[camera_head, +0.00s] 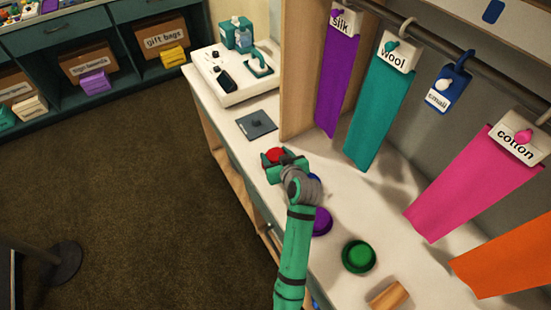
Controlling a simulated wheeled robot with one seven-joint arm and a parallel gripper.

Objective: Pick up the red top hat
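The red top hat (274,155) shows as a small red round patch at the tip of my gripper (275,159), over the white counter. Teal gripper parts lie beside and below it, and the rest of the hat is hidden by the gripper. I cannot tell whether the fingers are closed on the hat or only around it, nor whether it rests on the counter. My green arm comes up from the bottom middle of the view.
A purple hat (322,222) and a green hat (359,257) stand on the counter (335,262) right of my arm. A blue object is mostly hidden behind my wrist. A dark square plate (257,125) lies beyond. Fabric strips, including a teal one (380,115), hang at right.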

